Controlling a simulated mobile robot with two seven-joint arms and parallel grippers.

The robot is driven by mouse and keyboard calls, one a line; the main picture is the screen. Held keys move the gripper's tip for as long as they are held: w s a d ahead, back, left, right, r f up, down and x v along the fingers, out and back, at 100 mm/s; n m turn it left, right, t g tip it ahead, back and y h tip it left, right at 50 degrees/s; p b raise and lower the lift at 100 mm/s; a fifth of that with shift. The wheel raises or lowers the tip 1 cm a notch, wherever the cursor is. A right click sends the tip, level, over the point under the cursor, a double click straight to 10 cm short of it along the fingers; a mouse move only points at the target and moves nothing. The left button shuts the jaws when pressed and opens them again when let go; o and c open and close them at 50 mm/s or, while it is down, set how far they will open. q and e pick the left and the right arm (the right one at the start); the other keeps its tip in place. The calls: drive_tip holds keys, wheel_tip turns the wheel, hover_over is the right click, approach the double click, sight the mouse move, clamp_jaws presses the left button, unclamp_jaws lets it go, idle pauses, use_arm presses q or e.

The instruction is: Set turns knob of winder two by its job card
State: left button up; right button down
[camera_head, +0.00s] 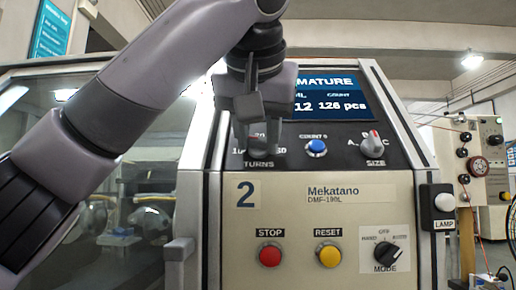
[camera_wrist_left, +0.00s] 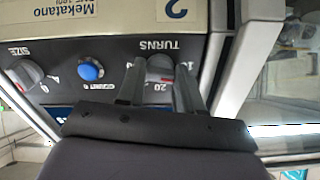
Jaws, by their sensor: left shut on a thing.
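The panel of winder two (camera_head: 300,200), marked with a large 2, faces me. In the left wrist view the turns knob (camera_wrist_left: 160,68), grey with a reddish mark, sits between the two fingers of the left gripper (camera_wrist_left: 160,88). The gripper is shut on it. The number 20 shows beside the knob; which value it points to is unclear. My right gripper is not in view.
Right of the turns knob are a blue button (camera_head: 316,148) and the size knob (camera_head: 373,143). Below are a red STOP button (camera_head: 270,256), a yellow RESET button (camera_head: 330,256) and a black mode knob (camera_head: 387,254). A lamp switch box (camera_head: 443,205) is at the right edge.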

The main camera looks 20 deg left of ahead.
use_arm(q)
drive_tip(key=shift+n+b, duration=0.65)
drive_tip(key=shift+n, duration=0.45)
drive_tip(key=o, duration=1)
drive_tip(key=shift+o, duration=0.2)
drive_tip(key=shift+s+r, duration=0.1)
drive_tip(key=shift+s, duration=0.05)
drive_tip(key=b+v, duration=0.1)
drive_tip(key=v, duration=0.6)
